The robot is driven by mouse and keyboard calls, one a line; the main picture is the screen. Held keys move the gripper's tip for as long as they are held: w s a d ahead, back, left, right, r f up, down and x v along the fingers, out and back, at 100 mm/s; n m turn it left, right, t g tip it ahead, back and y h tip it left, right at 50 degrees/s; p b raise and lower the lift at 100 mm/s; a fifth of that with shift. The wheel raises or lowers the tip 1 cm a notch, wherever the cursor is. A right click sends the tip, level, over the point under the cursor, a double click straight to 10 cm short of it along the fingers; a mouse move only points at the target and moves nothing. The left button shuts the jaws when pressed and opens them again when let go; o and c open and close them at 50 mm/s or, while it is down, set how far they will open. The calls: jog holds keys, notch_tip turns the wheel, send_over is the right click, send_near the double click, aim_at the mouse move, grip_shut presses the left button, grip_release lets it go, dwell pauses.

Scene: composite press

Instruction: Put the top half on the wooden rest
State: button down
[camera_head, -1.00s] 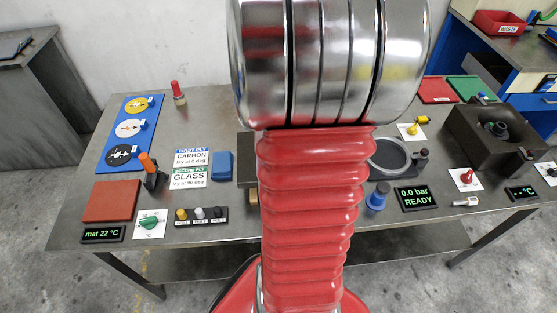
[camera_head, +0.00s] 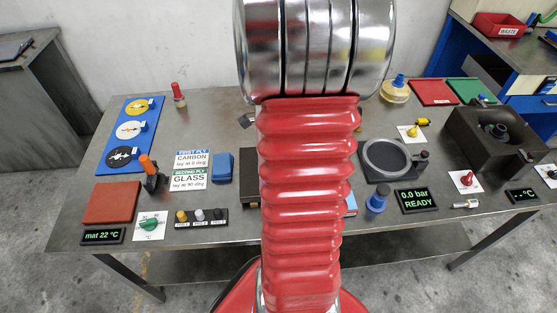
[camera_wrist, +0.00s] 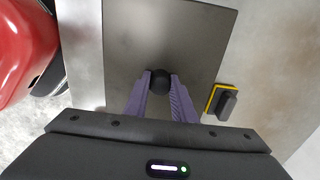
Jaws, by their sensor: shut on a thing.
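My gripper (camera_wrist: 160,92) is shut on a round black knob (camera_wrist: 160,82) in the wrist view. The knob stands on a flat, dark grey square plate, the top half (camera_wrist: 190,38), which lies below the fingers. I cannot tell how high the plate is above the table. In the head view my red arm hides the gripper and most of the top half. A dark block (camera_head: 249,180) shows just left of the arm; most of it is hidden. I cannot make out the wooden rest for certain.
In the wrist view a yellow and black piece (camera_wrist: 222,101) sits close to the plate's right edge. Right of the arm stand a round ring fixture (camera_head: 388,158), a blue knob (camera_head: 377,198) and a dark box (camera_head: 492,135). A blue block (camera_head: 222,166) lies left.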

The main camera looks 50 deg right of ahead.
jog(key=c, duration=1.5)
grip_release()
jog(key=shift+r, duration=0.1)
notch_tip(320, 180, up, 12)
jog(key=shift+f, duration=0.1)
